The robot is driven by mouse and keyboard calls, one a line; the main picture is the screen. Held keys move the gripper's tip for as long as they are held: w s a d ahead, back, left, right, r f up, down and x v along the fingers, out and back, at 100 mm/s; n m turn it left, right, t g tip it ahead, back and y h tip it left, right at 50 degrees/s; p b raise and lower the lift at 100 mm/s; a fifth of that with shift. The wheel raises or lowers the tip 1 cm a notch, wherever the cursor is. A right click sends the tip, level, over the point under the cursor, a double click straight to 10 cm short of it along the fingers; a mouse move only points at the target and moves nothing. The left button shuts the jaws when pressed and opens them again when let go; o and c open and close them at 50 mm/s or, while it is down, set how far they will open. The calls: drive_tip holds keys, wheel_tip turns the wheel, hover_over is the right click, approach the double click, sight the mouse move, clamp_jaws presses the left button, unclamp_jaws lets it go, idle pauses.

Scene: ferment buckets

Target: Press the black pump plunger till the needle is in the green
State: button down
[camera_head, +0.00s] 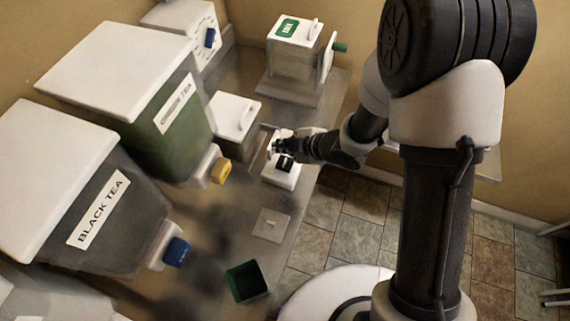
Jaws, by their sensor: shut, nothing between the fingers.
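A small white device (281,178) stands near the right edge of the counter, with a dark part (284,164) on it that may be the black pump plunger. My gripper (276,147) reaches in from the right, shut and empty, over the back of this device. I cannot tell whether its fingertips touch the plunger. The gripper and wrist hide part of the device. No needle or green band can be made out at this size.
A white-lidded bin (234,115) stands just left of my gripper. A green tea bucket (172,125) with a yellow tap and a black tea bucket (88,215) with a blue tap fill the left. A lidded box (293,60) stands behind. A small plate (271,224) and green cup (247,282) are in front.

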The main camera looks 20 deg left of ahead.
sight(282, 164)
drive_tip(key=shift+f+b, duration=2)
drive_tip(key=shift+f, duration=0.8)
drive_tip(key=shift+f, duration=0.1)
drive_tip(key=shift+f+b, duration=0.3)
drive_tip(key=shift+b, duration=0.15)
drive_tip(key=shift+s+f+b, duration=0.1)
drive_tip(key=shift+f+b, duration=1.4)
drive_tip(key=shift+f, duration=0.15)
drive_tip(key=shift+r, duration=0.1)
idle(0.4)
drive_tip(key=shift+r+p, duration=1.65)
drive_tip(key=shift+r, duration=0.3)
drive_tip(key=shift+r+p, duration=2.1)
drive_tip(key=shift+r, duration=0.45)
